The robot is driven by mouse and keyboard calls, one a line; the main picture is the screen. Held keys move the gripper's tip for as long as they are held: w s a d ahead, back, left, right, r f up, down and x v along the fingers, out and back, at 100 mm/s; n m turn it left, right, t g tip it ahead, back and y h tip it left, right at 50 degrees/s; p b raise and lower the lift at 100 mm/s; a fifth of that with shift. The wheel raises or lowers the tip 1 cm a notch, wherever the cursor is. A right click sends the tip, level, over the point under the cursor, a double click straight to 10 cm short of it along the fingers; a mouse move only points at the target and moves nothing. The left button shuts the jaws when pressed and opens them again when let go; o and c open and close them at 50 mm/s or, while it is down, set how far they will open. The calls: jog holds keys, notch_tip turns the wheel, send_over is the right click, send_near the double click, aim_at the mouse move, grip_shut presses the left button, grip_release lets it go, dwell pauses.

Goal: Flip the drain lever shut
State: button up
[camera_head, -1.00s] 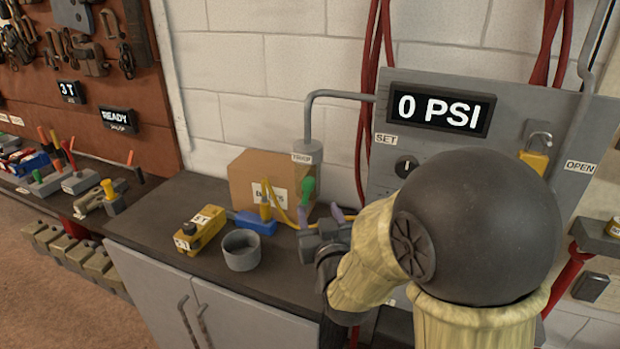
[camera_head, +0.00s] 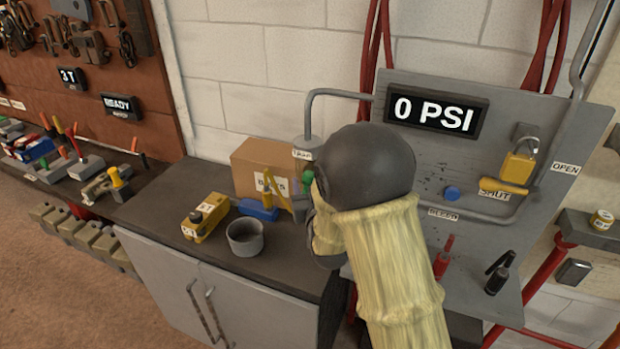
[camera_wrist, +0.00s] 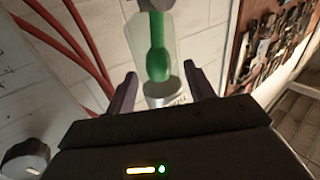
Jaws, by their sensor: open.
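The green lever (camera_wrist: 158,55), apparently the drain lever, shows in the wrist view between my open fingers, in front of a pale see-through cylinder. Its far end meets a grey part at the top edge. I cannot tell whether a finger touches it. In the head view only a bit of the green lever (camera_head: 308,178) shows, below the labelled grey trap (camera_head: 303,140) on the bent pipe. My gripper (camera_wrist: 162,88) is open with nothing clamped. In the head view my arm hides most of it.
The grey panel (camera_head: 420,165) at right carries a 0 PSI display (camera_head: 436,113), a yellow padlock (camera_head: 519,165) and a yellow handle (camera_head: 503,186) by a SHUT label. A cardboard box (camera_head: 262,165), a grey cup (camera_head: 245,238) and a yellow device (camera_head: 206,217) stand on the bench.

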jog(key=shift+w+a, duration=0.1)
jog(key=shift+w, duration=0.3)
grip_shut()
